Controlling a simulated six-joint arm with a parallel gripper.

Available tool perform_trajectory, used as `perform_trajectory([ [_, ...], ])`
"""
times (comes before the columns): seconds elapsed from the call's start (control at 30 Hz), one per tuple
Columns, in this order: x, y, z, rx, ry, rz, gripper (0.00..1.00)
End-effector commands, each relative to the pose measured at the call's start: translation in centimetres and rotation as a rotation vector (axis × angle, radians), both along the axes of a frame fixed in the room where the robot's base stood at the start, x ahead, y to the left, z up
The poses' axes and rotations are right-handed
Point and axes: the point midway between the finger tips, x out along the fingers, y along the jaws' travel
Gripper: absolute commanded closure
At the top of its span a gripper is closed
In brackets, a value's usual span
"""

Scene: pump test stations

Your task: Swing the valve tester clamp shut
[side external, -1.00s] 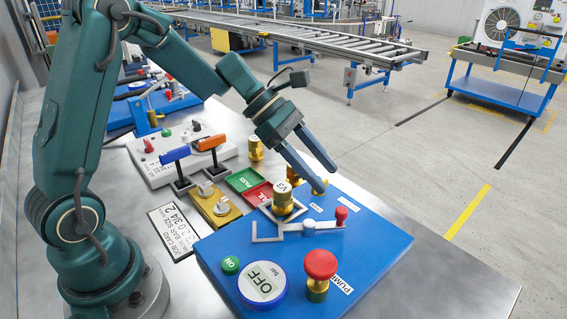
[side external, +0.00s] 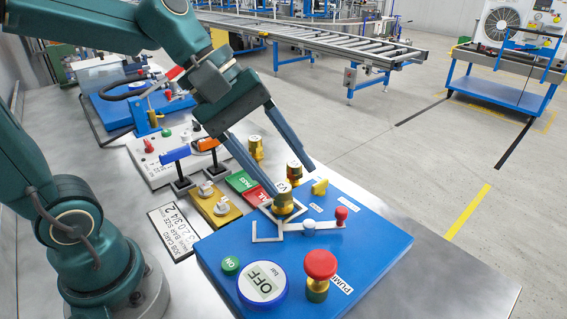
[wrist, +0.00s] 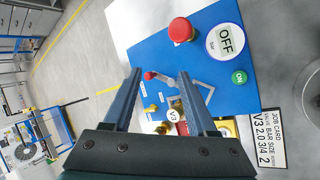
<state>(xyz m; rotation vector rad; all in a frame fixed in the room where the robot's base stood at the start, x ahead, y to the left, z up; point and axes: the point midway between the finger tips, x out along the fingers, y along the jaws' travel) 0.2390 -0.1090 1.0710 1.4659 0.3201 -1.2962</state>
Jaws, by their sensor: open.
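The valve tester is a blue panel (side external: 385,240) at the front of the bench. A brass valve marked V3 (side external: 283,203) stands upright on it, with a light grey angled bracket beside its base. The clamp lever (side external: 326,225) has a white pivot and a red knob (side external: 341,213) at its right end. The knob also shows in the wrist view (wrist: 149,75). My gripper (side external: 293,183) is open and empty, pointing down over the back of the panel near the V3 valve. In the wrist view the knob lies between the fingertips. Contact cannot be told.
A red mushroom button (side external: 320,265), an OFF gauge (side external: 262,283) and a green ON button (side external: 230,265) occupy the panel's front. A yellow knob (side external: 320,187) is at its back. Green and red trays (side external: 241,181) and a lever station (side external: 150,170) stand to the left.

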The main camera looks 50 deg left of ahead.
Motion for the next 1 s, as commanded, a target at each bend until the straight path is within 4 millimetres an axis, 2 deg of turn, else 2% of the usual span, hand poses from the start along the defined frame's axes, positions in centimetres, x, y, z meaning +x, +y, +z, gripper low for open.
perform_trajectory([
  [0.27,-3.4,0.9,-0.1,0.229,-0.152,-0.224,0.42],
  [0.6,-6.8,3.8,-1.6,0.584,-0.307,-0.541,0.42],
  [0.8,-7.9,6.1,-3.0,0.782,-0.323,-0.740,0.42],
  [1.0,-8.2,6.8,-3.5,0.848,-0.321,-0.834,0.42],
])
